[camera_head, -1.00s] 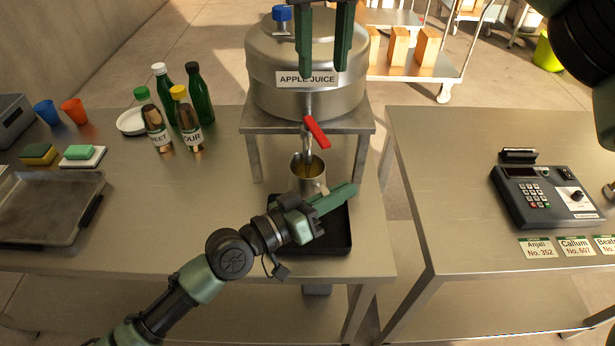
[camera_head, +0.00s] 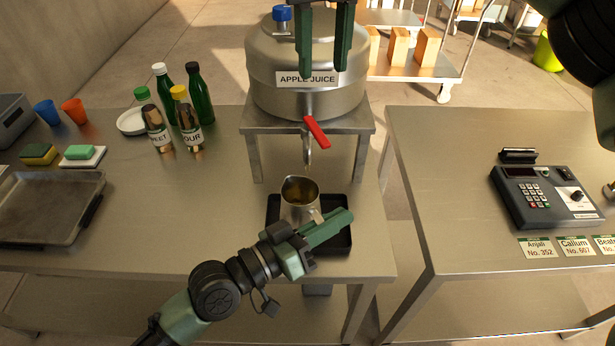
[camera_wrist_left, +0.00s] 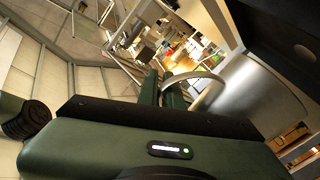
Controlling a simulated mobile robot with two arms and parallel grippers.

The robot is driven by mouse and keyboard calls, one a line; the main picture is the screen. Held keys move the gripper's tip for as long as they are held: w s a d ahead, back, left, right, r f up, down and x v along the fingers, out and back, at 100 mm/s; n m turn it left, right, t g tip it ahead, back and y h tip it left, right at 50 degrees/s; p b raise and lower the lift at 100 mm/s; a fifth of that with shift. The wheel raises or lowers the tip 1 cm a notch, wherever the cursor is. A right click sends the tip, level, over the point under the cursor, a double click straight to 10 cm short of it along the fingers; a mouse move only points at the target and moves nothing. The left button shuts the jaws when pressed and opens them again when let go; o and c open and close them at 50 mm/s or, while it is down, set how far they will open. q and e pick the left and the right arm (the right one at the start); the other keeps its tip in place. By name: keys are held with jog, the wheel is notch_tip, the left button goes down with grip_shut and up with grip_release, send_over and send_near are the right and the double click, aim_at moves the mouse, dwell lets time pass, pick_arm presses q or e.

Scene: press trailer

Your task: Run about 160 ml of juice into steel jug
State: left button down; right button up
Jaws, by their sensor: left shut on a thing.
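The steel jug (camera_head: 299,208) is in front of the tap, over the black drip tray (camera_head: 341,240), with some yellowish juice inside. My left gripper (camera_head: 325,228) is shut on its handle; the wrist view shows the handle (camera_wrist_left: 194,77) at the fingers (camera_wrist_left: 163,92) and the jug's side (camera_wrist_left: 255,97). I cannot tell whether the jug touches the tray. The tank labelled APPLE JUICE (camera_head: 275,55) has a spout (camera_head: 307,150) with a red lever (camera_head: 317,132) slanting down right. No stream shows below the spout. My right gripper (camera_head: 323,70) is open and empty before the tank.
Bottles (camera_head: 200,95), a white plate (camera_head: 131,123), cups (camera_head: 74,110), sponges (camera_head: 79,152) and a grey tray (camera_head: 45,205) are on the left. A keypad device (camera_head: 545,195) and name cards (camera_head: 577,247) are on the right table. A gap separates the tables.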

aim_at(313, 129)
jog(key=shift+w, duration=0.1)
jog(key=c, duration=0.6)
jog(key=shift+f+m, duration=0.1)
jog(key=shift+m, duration=0.2)
grip_shut()
jog(key=s+a+f+m+g+y, duration=0.1)
jog(key=a+f+m+y, duration=0.15)
jog(key=f+m, duration=0.5)
jog(key=s+a+f+m+y, duration=0.1)
jog(key=s+a+f+m, duration=0.3)
jog(key=m, duration=0.6)
jog(key=shift+w+d+f, duration=0.2)
jog(key=shift+w+d, duration=0.8)
jog(key=shift+d, duration=0.3)
jog(key=shift+w+d+f, duration=0.15)
jog(key=shift+w+d, duration=0.85)
jog(key=shift+d, duration=0.3)
